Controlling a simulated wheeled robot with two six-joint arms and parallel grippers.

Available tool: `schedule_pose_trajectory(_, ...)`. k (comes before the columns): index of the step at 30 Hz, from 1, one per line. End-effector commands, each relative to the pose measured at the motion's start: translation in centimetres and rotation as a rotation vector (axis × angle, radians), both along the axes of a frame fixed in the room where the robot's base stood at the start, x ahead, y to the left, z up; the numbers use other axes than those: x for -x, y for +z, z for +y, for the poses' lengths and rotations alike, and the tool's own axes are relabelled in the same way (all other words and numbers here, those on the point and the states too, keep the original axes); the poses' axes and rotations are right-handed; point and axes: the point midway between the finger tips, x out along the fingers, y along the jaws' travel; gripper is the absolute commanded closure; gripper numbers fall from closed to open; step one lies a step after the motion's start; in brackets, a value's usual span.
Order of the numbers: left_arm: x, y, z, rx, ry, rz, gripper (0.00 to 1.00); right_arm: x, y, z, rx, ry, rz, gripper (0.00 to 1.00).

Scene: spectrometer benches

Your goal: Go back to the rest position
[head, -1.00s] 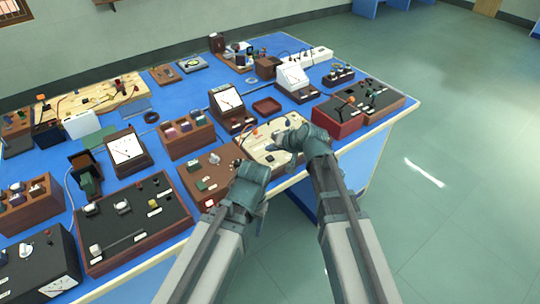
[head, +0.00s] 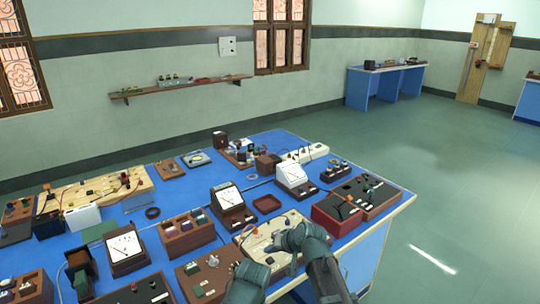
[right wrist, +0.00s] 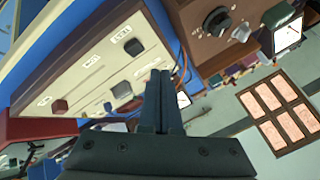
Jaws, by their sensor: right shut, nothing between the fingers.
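My right gripper (head: 275,247) is over the cream-coloured panel (head: 250,236) near the front edge of the blue bench in the head view. In the right wrist view its two fingers (right wrist: 160,78) are together with nothing between them. The cream panel, with knobs and labels, also shows there (right wrist: 95,68). My left gripper (head: 238,272) is at the bottom of the head view, by a brown box (head: 195,270) with small knobs. Its fingertips are not clear.
The blue bench (head: 345,237) is crowded with meters, wooden boxes and control panels. A red box (head: 335,215) stands right of my right gripper. Open green floor (head: 450,215) lies to the right. A wall shelf (head: 180,88) and another blue bench (head: 385,85) are further back.

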Motion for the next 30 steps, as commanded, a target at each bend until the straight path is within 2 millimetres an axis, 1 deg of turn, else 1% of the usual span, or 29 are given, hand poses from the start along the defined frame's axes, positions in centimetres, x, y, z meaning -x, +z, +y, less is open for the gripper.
schedule_pose_trajectory(1,0.0,0.0,0.0,0.000,0.000,0.000,0.43,2.6,-0.9,0.4,0.050,0.042,0.037,1.00)
schedule_pose_trajectory(2,0.0,0.0,0.0,0.000,0.000,0.000,0.43,4.2,-1.5,0.5,0.088,0.069,0.065,1.00)
schedule_pose_trajectory(3,0.0,0.0,0.0,0.000,0.000,0.000,0.43,6.5,-2.4,0.4,0.148,0.108,0.109,1.00)
schedule_pose_trajectory(5,0.0,0.0,0.0,0.000,0.000,0.000,0.43,10.0,-3.6,0.0,0.240,0.162,0.175,1.00)
schedule_pose_trajectory(6,0.0,0.0,0.0,0.000,0.000,0.000,0.43,12.2,-4.2,-0.5,0.304,0.194,0.220,1.00)
schedule_pose_trajectory(8,0.0,0.0,0.0,0.000,0.000,0.000,0.43,15.2,-4.9,-1.4,0.396,0.234,0.283,1.00)
schedule_pose_trajectory(9,0.0,0.0,0.0,0.000,0.000,0.000,0.43,17.1,-5.3,-2.1,0.453,0.255,0.322,1.00)
schedule_pose_trajectory(12,0.0,0.0,0.0,0.000,0.000,0.000,0.43,20.7,-5.6,-3.8,0.573,0.290,0.404,1.00)
schedule_pose_trajectory(15,0.0,0.0,0.0,0.000,0.000,0.000,0.43,22.8,-5.6,-5.1,0.651,0.305,0.457,1.00)
schedule_pose_trajectory(18,0.0,0.0,0.0,0.000,0.000,0.000,0.43,23.7,-5.5,-5.7,0.687,0.310,0.481,1.00)
schedule_pose_trajectory(30,0.0,0.0,0.0,0.000,0.000,0.000,0.43,23.7,-5.5,-5.8,0.693,0.310,0.485,1.00)
